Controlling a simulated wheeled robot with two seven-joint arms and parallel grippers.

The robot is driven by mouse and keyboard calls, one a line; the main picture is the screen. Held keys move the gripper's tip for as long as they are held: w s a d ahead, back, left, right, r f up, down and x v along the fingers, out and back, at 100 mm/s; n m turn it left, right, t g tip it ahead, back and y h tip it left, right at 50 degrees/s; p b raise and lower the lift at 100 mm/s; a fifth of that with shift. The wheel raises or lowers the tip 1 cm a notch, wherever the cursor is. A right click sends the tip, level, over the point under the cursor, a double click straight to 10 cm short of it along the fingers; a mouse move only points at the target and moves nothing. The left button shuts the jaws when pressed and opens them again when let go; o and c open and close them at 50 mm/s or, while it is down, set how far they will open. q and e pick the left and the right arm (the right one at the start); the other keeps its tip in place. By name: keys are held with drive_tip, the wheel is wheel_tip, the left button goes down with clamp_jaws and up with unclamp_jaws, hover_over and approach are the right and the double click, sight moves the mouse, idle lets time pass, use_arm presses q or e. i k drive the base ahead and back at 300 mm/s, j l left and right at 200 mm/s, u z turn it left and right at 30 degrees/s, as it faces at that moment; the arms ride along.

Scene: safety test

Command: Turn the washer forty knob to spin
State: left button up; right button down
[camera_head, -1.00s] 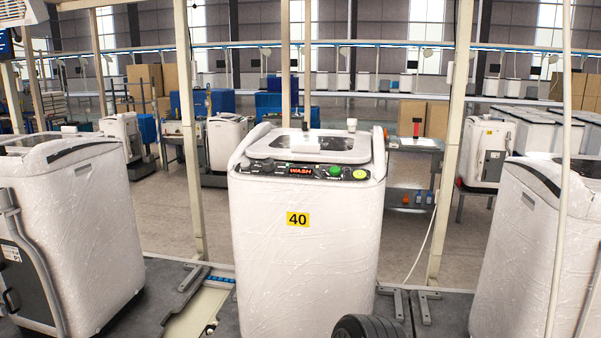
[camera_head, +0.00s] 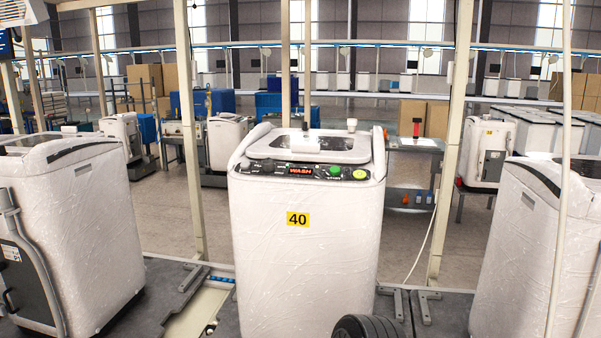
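The washer (camera_head: 305,260) with the yellow label 40 (camera_head: 298,219) stands upright in the middle of the head view. Its control panel (camera_head: 262,166) runs along the front top edge. The red display (camera_head: 301,171) reads WASH. To its right are a green round control (camera_head: 335,170) and a yellow-green one (camera_head: 360,174). Which of the controls is the knob I cannot tell. A black ribbed round part (camera_head: 368,327) at the bottom edge, in front of the washer, may belong to my arm. Neither gripper is in view.
Another white washer (camera_head: 75,240) stands at the left and one (camera_head: 525,245) at the right, with gaps beside washer 40. Upright posts (camera_head: 187,130) (camera_head: 452,150) rise behind washer 40. A thin pale pole (camera_head: 562,200) crosses the right side.

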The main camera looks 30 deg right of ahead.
sight(268, 164)
drive_tip(key=k+j+z, duration=0.1)
drive_tip(key=j+z, duration=0.3)
drive_tip(key=k+j+z, duration=0.2)
drive_tip(key=j+z, duration=0.25)
drive_tip(key=k+j+z, duration=0.2)
drive_tip(key=z, duration=0.2)
